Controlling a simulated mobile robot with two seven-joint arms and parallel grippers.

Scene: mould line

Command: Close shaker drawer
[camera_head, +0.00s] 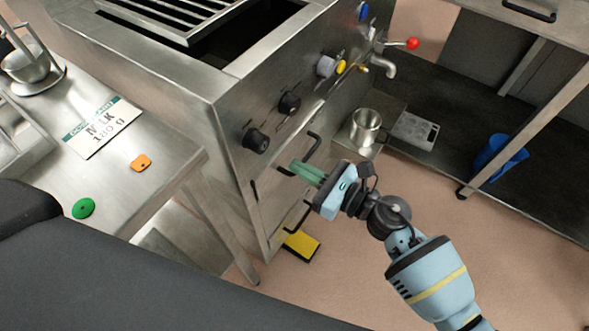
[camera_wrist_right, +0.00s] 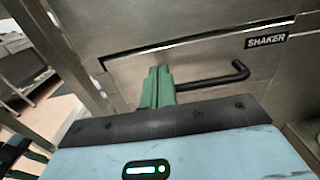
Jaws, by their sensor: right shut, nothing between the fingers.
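The shaker drawer front (camera_wrist_right: 200,72) is a steel panel low on the machine, marked by a black SHAKER label (camera_wrist_right: 266,40) in the right wrist view. A bright edge and a dark line run along its top; I cannot tell how far out it stands. Its black bar handle (camera_wrist_right: 228,80) is to the right of my fingers. My right gripper (camera_wrist_right: 157,86) has its green fingers shut together and empty, pointing at the drawer front beside the handle. In the head view my right gripper (camera_head: 305,173) is in front of the machine's lower face. Contact is unclear. My left gripper is not in view.
The steel machine (camera_head: 185,85) has knobs and a red-tipped tap lever (camera_head: 412,43). A metal mug (camera_head: 366,127) stands beside it. A steel table (camera_head: 125,185) is at left. A yellow-and-black object (camera_head: 302,246) lies low beside the machine.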

